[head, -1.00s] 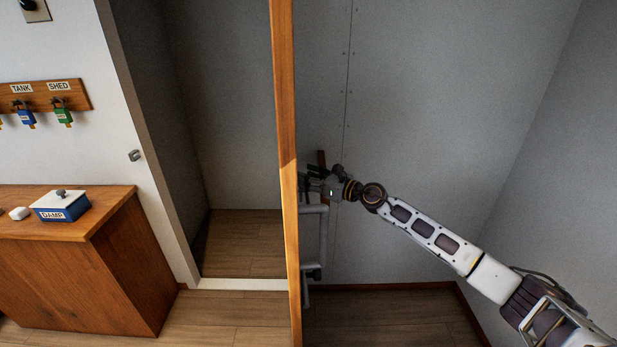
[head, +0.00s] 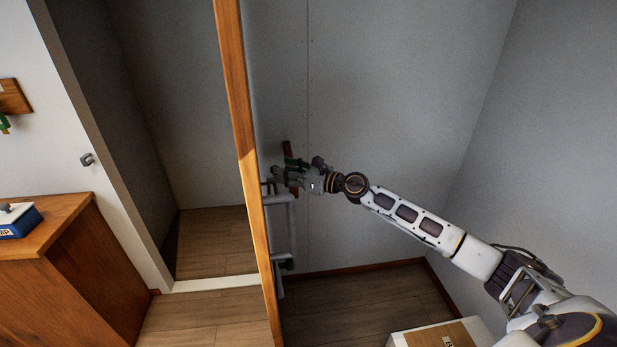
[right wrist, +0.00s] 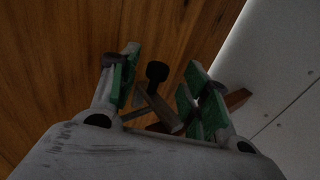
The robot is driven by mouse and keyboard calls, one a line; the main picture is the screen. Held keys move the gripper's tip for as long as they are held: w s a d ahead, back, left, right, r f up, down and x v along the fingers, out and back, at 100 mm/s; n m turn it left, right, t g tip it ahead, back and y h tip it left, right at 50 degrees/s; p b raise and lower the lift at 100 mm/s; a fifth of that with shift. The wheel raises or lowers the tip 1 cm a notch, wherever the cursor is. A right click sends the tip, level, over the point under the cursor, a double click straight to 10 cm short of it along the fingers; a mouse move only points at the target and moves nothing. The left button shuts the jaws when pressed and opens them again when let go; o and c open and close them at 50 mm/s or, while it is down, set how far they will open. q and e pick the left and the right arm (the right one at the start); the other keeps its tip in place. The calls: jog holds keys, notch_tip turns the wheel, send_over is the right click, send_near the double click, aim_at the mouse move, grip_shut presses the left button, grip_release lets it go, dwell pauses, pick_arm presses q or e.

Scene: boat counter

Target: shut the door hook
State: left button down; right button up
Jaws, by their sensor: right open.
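The wooden door (head: 246,150) stands open, seen almost edge-on in the head view. My right gripper (head: 276,176) is at its right face, above a grey bar handle (head: 291,232). In the right wrist view my right gripper (right wrist: 160,92) is open, its green-padded fingers apart. A dark knob (right wrist: 157,72) and a grey bar (right wrist: 158,108), which look like the door hook, show between the fingers against the wood. I cannot tell whether the fingers touch them. A small grey catch (head: 87,159) is on the white wall left of the doorway. My left gripper is out of view.
A wooden counter (head: 60,222) with a blue box (head: 18,222) stands at the left. A pale box with a wooden top (head: 440,335) is at the bottom right. Grey walls close in the right side. The plank floor in the doorway (head: 210,240) is clear.

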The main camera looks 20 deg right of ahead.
jog(key=v, duration=0.7)
jog(key=shift+s, duration=0.2)
dwell(0.5)
jog(key=shift+d, duration=0.15)
dwell(0.6)
